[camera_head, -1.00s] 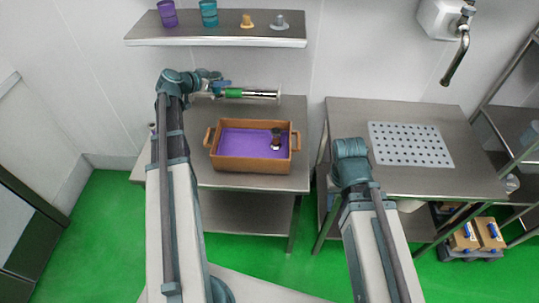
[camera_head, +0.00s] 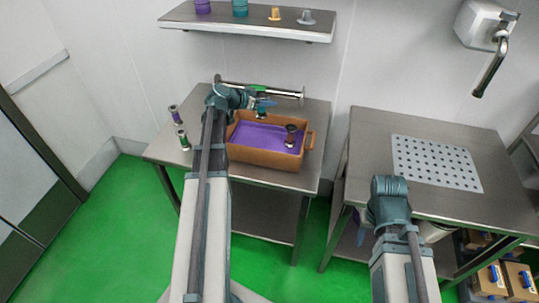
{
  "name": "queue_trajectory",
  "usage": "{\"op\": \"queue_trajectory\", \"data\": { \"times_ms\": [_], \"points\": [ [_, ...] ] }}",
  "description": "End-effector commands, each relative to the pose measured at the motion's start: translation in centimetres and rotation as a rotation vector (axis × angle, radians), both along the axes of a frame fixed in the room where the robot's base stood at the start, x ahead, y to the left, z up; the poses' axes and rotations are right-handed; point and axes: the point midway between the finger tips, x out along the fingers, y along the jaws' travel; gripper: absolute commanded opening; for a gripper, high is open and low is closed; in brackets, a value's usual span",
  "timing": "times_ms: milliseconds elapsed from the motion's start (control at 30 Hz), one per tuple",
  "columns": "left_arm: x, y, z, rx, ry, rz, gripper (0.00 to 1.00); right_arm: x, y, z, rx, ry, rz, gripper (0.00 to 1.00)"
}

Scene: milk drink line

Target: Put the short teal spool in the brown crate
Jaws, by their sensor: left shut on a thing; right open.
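The brown crate (camera_head: 262,157) stands on the left steel table, with a purple floor and a dark spool with a brown top (camera_head: 291,136) standing inside at the right. My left gripper (camera_head: 262,105) is over the crate's back part, shut on a small spool (camera_head: 261,114) that looks dark teal, upright and mostly hidden by the fingers. I cannot tell whether it touches the crate floor. My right gripper (camera_head: 361,233) is open, low beside the right table and largely hidden by its own arm.
A purple-ended spool (camera_head: 175,115) and a green spool (camera_head: 184,140) stand on the left of the table. A wall shelf (camera_head: 250,27) holds cups and small items. The right table has a perforated plate (camera_head: 435,162).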

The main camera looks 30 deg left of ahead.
Motion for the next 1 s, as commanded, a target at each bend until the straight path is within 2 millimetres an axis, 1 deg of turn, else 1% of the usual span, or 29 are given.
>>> {"op": "queue_trajectory", "data": {
  "times_ms": [33,67,200,300,433,500,567,800,867,1000],
  "points": [
    [0.0,0.0,-1.8,0.0,0.0,0.0,0.0,0.0,0.0,-1.9,0.0,0.0,0.001,0.5],
    [0.0,0.0,-2.4,0.0,0.0,0.0,0.0,0.0,0.0,-2.4,0.0,0.0,0.001,0.5],
    [0.0,0.0,-5.7,0.0,0.0,0.0,0.0,0.0,0.0,-5.7,0.0,0.0,0.002,0.5],
    [0.0,0.0,-7.6,0.0,-0.001,0.0,0.0,0.0,0.0,-7.6,-0.001,0.0,0.002,0.5],
    [0.0,0.0,-8.9,0.0,-0.001,0.0,0.0,0.0,0.0,-8.9,-0.001,0.0,0.003,0.5],
    [0.0,0.0,-9.1,0.0,-0.001,0.0,0.0,0.0,0.0,-9.1,-0.001,0.0,0.003,0.5],
    [0.0,0.0,-8.8,-0.002,-0.004,-0.001,0.0,0.0,0.0,-8.9,-0.001,0.0,0.003,0.5],
    [-0.2,-0.3,-4.9,-0.018,-0.038,-0.014,0.0,0.0,0.0,-5.7,-0.001,0.0,0.003,0.5],
    [-0.2,-0.3,-4.7,-0.019,-0.044,-0.017,0.0,0.0,0.0,-5.6,-0.001,0.0,0.003,0.5],
    [-0.2,-0.3,-5.4,-0.019,-0.045,-0.017,0.0,0.0,0.0,-6.4,-0.001,0.0,0.003,0.5]
  ]
}}
